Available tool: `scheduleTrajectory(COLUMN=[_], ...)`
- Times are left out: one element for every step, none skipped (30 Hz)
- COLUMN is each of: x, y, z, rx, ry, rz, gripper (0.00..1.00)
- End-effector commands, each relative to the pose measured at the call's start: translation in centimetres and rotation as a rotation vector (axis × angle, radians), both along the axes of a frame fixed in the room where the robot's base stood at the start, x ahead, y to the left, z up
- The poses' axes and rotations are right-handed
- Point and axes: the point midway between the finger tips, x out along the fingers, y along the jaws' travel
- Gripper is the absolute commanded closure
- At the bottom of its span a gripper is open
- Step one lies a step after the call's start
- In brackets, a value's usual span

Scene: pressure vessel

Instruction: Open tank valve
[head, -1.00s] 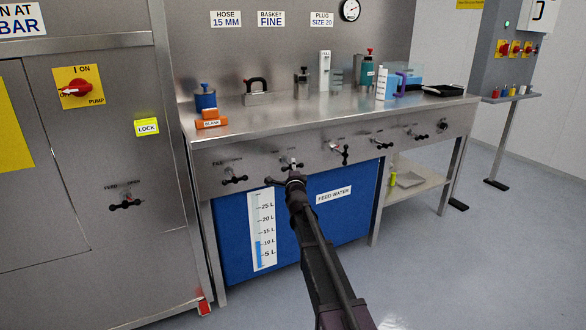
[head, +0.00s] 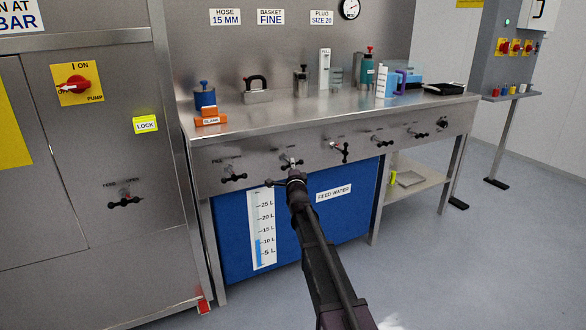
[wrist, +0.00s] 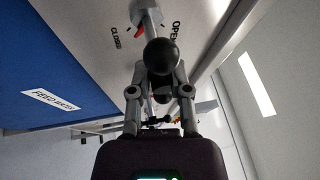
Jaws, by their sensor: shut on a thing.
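A row of valves with black-knobbed handles runs along the bench front. My gripper (head: 296,178) is at the second valve from the left (head: 290,162) and covers part of its handle. In the wrist view my gripper (wrist: 160,76) has its fingers closed on the valve handle, with a black ball knob (wrist: 161,53) between and in front of them. Behind the knob, a red pointer (wrist: 139,32) lies between the CLOSE label (wrist: 115,37) and the OPEN label (wrist: 175,30), on the CLOSE side. The valve's own name is too small to read.
A blue feed water tank (head: 235,235) with a litre gauge (head: 263,230) sits below the bench (head: 330,110). Neighbouring valves (head: 233,175) (head: 340,151) flank my gripper. A cabinet with a pump switch (head: 77,84) stands left.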

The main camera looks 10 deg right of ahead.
Motion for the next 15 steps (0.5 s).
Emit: scheduleTrajectory(x=[0.17,0.18,0.18,0.18,0.18,0.19,0.20,0.20,0.20,0.20,0.20,0.21,0.21,0.21,0.21], y=[0.12,0.14,0.15,0.15,0.16,0.17,0.18,0.19,0.19,0.19,0.19,0.20,0.19,0.19,0.19], z=[0.03,0.03,0.03,0.03,0.04,0.03,0.02,0.02,0.02,0.03,0.03,0.04,0.03,0.02,0.03], rx=[-0.020,-0.035,-0.054,-0.066,-0.082,-0.103,-0.120,-0.135,-0.156,-0.173,-0.192,-0.214,-0.230,-0.248,-0.273], ry=[-0.014,-0.018,-0.023,-0.028,-0.034,-0.040,-0.045,-0.050,-0.057,-0.063,-0.069,-0.076,-0.081,-0.087,-0.095], rz=[0.000,0.000,0.001,0.000,0.001,0.001,0.001,0.001,0.002,0.002,0.002,0.002,0.002,0.002,0.002], gripper=[1.00,1.00,1.00,1.00,1.00,1.00,1.00,1.00,1.00,1.00,1.00,1.00,1.00,1.00,1.00])
